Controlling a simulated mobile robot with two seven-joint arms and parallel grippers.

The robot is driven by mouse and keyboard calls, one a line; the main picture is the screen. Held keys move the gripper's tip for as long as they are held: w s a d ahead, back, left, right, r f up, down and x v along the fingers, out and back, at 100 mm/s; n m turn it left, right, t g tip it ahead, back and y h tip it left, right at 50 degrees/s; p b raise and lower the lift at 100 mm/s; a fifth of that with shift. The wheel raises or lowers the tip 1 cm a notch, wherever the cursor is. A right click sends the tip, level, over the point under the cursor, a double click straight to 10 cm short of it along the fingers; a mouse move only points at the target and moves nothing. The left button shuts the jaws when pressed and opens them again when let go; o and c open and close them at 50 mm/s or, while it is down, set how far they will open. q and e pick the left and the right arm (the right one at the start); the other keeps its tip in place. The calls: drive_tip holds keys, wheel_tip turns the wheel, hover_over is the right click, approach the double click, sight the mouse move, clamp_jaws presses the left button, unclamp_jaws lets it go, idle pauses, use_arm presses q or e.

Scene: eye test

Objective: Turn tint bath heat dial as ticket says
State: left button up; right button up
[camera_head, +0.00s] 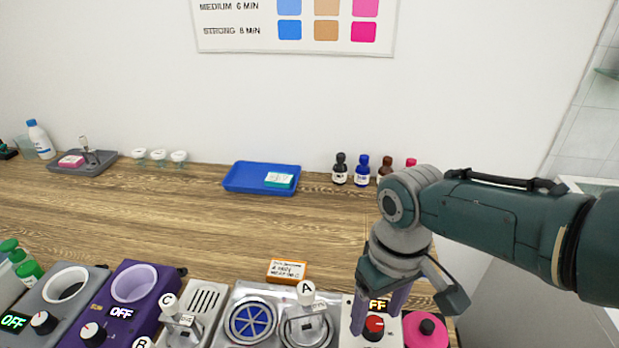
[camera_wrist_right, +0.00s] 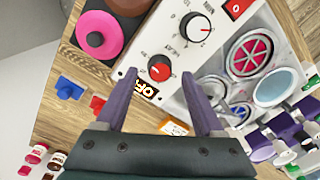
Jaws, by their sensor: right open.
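My right gripper (camera_head: 377,318) points down, open and empty, over a white control box (camera_head: 349,312). Its purple fingers stand either side of the red dial (camera_head: 374,323); I cannot tell if they touch it. In the right wrist view the red dial (camera_wrist_right: 159,69) lies between the fingertips (camera_wrist_right: 159,76), next to a display reading OFF. The same box has a larger black-and-white dial (camera_wrist_right: 198,28) and a red switch (camera_wrist_right: 237,7). An orange-edged ticket card (camera_head: 288,270) lies on the table; its writing is too small to read. My left gripper is out of view.
A purple unit (camera_head: 120,300) and a grey unit (camera_head: 62,297), both showing OFF, stand front left. A pink disc (camera_head: 425,332) is right of the box. A blue tray (camera_head: 235,180) and small bottles (camera_head: 361,170) stand at the back. The middle table is clear.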

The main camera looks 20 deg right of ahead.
sight(376, 322)
wheel_tip(376, 322, up, 7)
drive_tip(key=p, duration=0.2)
drive_tip(key=shift+d+p, duration=0.15)
drive_tip(key=shift+p, duration=0.2)
drive_tip(key=shift+r, duration=0.6)
